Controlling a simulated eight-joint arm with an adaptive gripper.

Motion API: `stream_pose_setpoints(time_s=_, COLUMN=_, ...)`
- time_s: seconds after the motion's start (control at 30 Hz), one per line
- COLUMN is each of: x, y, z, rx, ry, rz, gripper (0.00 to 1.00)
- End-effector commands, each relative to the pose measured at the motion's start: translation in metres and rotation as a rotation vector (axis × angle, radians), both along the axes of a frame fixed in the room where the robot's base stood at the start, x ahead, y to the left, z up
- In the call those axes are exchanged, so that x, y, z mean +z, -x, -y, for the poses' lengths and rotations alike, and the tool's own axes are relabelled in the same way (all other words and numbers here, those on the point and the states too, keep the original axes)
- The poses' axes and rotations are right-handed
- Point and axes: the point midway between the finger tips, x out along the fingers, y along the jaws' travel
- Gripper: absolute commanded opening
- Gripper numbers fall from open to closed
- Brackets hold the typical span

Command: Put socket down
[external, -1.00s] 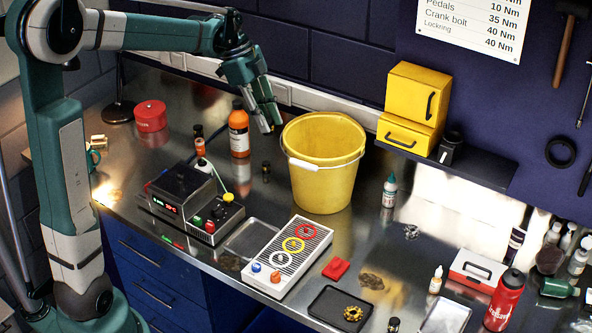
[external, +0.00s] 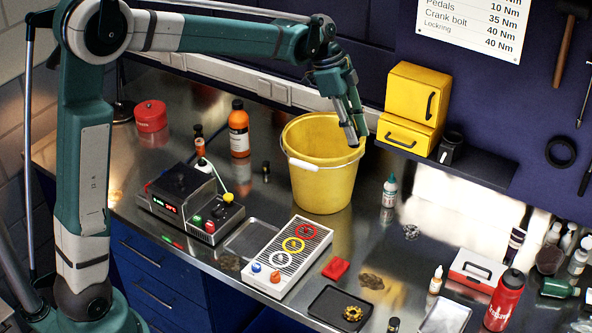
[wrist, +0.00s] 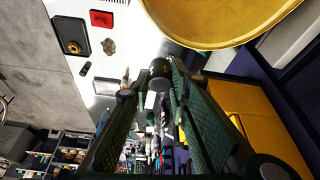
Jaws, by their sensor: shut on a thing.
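My gripper (external: 355,136) is in front of the right rim of the yellow bucket (external: 325,185) in the external view, raised above the bench. In the wrist view a small dark round socket (wrist: 160,70) sits between the fingertips, and my gripper (wrist: 153,84) is shut on it. The socket is too small to make out in the external view. The bucket's yellow rim (wrist: 205,40) fills the upper right of the wrist view.
A black tray (external: 325,309) holding a gold sprocket lies at the front, near a red block (external: 336,268) and a white panel with coloured rings (external: 270,278). A small dropper bottle (external: 390,190) stands right of the bucket. Yellow cabinets (external: 412,92) stand behind.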

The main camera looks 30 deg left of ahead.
Motion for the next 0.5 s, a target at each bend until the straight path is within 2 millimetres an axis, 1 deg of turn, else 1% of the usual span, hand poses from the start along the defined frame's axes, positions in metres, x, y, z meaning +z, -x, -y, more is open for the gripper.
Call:
stream_pose_setpoints(time_s=0.03, x=0.0, y=-0.002, z=0.015, rx=-0.002, ry=0.0, rz=0.001, gripper=0.06)
stream_pose_setpoints(time_s=0.1, x=0.0, y=-0.004, z=0.031, rx=0.002, ry=0.0, rz=0.001, gripper=0.06)
stream_pose_setpoints(time_s=0.5, x=-0.001, y=-0.008, z=0.12, rx=0.014, ry=0.003, rz=0.004, gripper=0.06)
